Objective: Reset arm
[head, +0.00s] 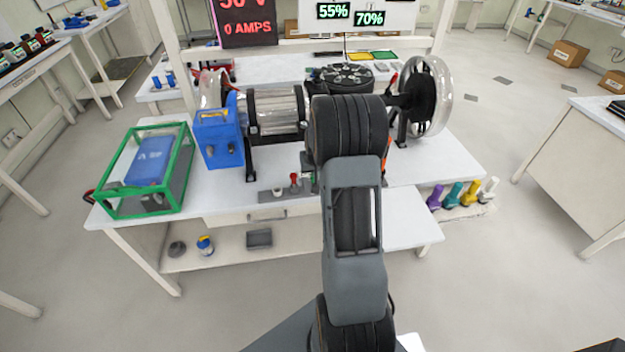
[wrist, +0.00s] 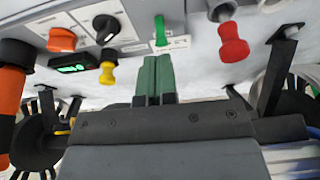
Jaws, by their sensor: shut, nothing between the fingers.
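My arm (head: 355,240) reaches forward over the front of the white workbench, its wrist in front of the black parts of the rig. My gripper is hidden behind the arm in the head view. In the wrist view my gripper (wrist: 157,72) shows as two green fingers, shut together with nothing between them. A green toggle lever (wrist: 160,32) on a grey panel (wrist: 135,28) lies just beyond the fingertips, with a small visible gap. A red knob (wrist: 233,42) is to their right, and a yellow knob (wrist: 107,73) to their left.
A green-framed clear box (head: 190,165) and a blue unit (head: 218,135) stand at the bench's left. A clear-rimmed wheel (head: 438,95) stands at the right. The bench top (head: 455,165) is clear at the right front. An orange knob (wrist: 62,40) and a black knob (wrist: 105,25) are on the panel.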

